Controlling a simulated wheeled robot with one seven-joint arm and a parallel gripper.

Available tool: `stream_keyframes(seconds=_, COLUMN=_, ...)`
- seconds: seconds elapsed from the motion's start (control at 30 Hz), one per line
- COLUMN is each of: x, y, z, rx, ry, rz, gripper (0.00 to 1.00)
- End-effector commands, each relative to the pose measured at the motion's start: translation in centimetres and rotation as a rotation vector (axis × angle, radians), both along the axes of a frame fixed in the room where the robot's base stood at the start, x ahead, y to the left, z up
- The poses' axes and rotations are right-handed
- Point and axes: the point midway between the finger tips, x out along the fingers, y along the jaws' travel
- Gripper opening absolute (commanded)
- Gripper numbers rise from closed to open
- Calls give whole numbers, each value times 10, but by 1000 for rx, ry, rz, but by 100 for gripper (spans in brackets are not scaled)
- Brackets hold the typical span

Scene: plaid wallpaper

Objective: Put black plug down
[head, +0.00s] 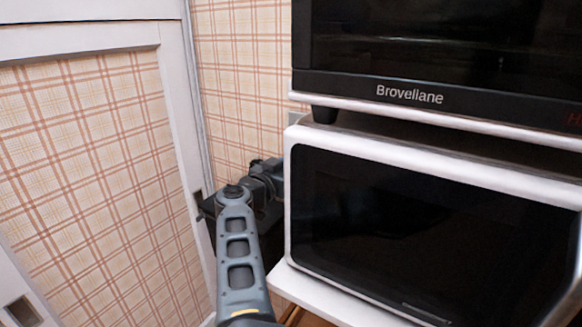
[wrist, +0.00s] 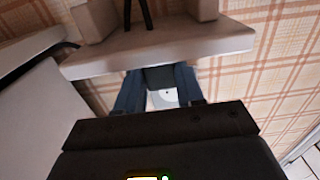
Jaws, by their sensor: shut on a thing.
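My gripper (wrist: 160,88) shows in the wrist view with its two blue fingers on either side of a small dark thing (wrist: 158,76), which appears to be the black plug. The fingers are shut on it. A white plate with a small dark dot (wrist: 163,98) shows just below it, between the fingers; I cannot tell whether the two touch. In the head view my arm reaches toward the gap between the wall and the lower oven, and the fingers and plug are hidden there.
A white microwave-like oven (head: 430,225) stands on a white surface (head: 340,300), with a Brovellane oven (head: 440,60) on top. A white door frame (head: 185,100) is at left. In the wrist view a pale ledge (wrist: 155,52) with dark cords (wrist: 138,14) lies close beyond the fingers.

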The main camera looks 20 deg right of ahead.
Motion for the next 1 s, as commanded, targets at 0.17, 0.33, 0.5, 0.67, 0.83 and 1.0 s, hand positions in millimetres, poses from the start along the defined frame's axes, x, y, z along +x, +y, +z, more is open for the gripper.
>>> stream_keyframes(seconds=0.17, x=0, y=0, z=0, rx=0, ry=-1, rz=0, gripper=0)
stream_keyframes(seconds=0.33, x=0, y=0, z=-3, rx=0, ry=0, rz=0, gripper=0)
stream_keyframes(seconds=0.5, x=0, y=0, z=-8, rx=1, ry=-1, rz=0, gripper=0)
stream_keyframes(seconds=0.67, x=0, y=0, z=-12, rx=-1, ry=-1, rz=0, gripper=0)
stream_keyframes(seconds=0.83, x=0, y=0, z=-12, rx=0, ry=-1, rz=0, gripper=44)
stream_keyframes(seconds=1.0, x=0, y=0, z=-12, rx=0, ry=-1, rz=0, gripper=60)
